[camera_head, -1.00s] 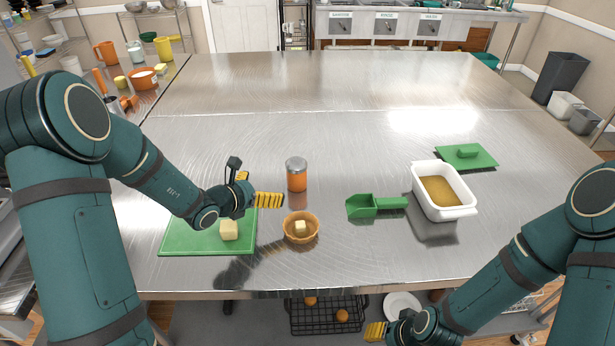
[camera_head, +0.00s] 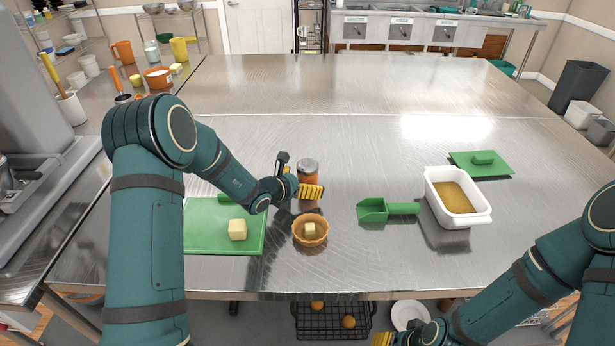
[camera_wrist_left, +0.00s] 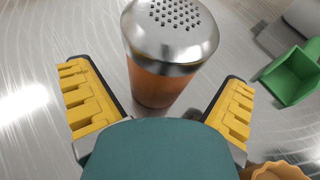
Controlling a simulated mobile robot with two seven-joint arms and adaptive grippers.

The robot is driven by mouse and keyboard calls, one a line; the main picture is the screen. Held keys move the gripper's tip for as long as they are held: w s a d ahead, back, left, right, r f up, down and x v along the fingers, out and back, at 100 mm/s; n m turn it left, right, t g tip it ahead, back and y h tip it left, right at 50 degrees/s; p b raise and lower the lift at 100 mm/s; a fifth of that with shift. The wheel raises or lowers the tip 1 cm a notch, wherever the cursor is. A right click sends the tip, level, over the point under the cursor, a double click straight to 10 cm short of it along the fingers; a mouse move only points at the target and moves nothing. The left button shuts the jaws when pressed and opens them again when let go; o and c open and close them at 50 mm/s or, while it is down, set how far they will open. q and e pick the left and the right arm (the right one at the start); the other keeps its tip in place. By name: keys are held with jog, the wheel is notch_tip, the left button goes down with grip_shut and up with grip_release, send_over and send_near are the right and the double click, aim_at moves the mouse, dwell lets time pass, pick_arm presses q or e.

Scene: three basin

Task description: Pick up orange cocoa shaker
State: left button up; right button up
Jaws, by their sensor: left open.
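The orange cocoa shaker (camera_head: 308,168) stands upright on the steel table, with a silver perforated lid. In the left wrist view the shaker (camera_wrist_left: 160,80) stands just ahead of and partly between the open yellow fingers. My left gripper (camera_head: 304,190) is open and hides part of the shaker's lower body in the head view. In the left wrist view the same gripper (camera_wrist_left: 158,100) shows a gap on both sides of the shaker. My right gripper (camera_head: 384,340) is at the bottom edge, below the table's front edge, mostly cut off.
A tart shell (camera_head: 310,231) with a butter cube is just in front of the shaker. A green board (camera_head: 205,238) with another cube lies left. A green scoop (camera_head: 388,209), a white tub (camera_head: 458,215) and a green lid (camera_head: 482,164) are right. The table's rear is clear.

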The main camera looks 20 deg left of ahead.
aim_at(308, 162)
pick_arm(q)
jog(key=shift+x, duration=1.1)
jog(key=shift+s, duration=0.1)
jog(key=c, duration=1.4)
jog(key=shift+o, duration=0.2)
jog(key=shift+r, duration=0.1)
notch_tip(308, 162, up, 10)
jog(key=shift+f+p, duration=0.1)
jog(key=shift+p, duration=0.5)
